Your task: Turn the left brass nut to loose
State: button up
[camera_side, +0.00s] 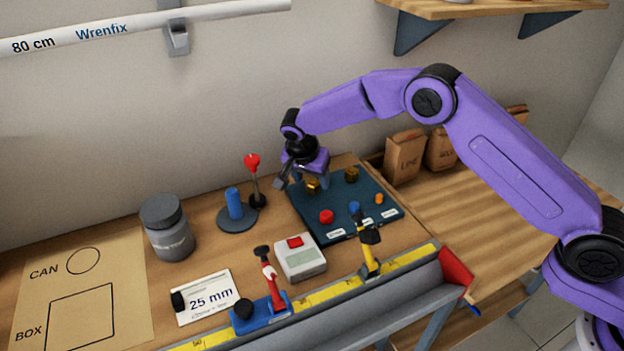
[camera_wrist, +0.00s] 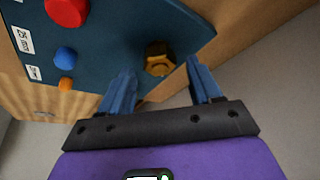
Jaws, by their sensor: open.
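The left brass nut (camera_side: 312,187) sits on the dark blue board (camera_side: 300,205), near its back left. My gripper (camera_side: 289,182) is open, just left of this nut in the side view; I cannot tell whether it touches. In the wrist view, a brass nut (camera_wrist: 158,65), which appears to be the left one, shows in the gap between my two blue fingers (camera_wrist: 160,68). The fingers are not closed on it. A second brass nut (camera_side: 351,174) is farther right on the board; I cannot make it out in the wrist view.
The board also bears a red knob (camera_side: 326,216), a blue knob (camera_side: 354,208) and an orange knob (camera_side: 379,199). A red-topped lever (camera_side: 253,170) and a blue post (camera_side: 235,203) stand left of my gripper. A grey box (camera_side: 301,257) lies in front of the board.

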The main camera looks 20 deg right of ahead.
jog(key=shift+x, duration=0.8)
jog(key=shift+c, duration=0.3)
jog(key=c, duration=1)
jog(key=shift+n, duration=0.4)
jog(key=n+t+y, duration=0.1)
jog(key=n, duration=0.2)
jog(key=shift+s+d+n, duration=0.1)
jog(key=shift+d+n, duration=0.05)
jog(key=shift+n, duration=0.15)
jog(key=shift+n+y, duration=1)
jog(key=shift+n, duration=1.3)
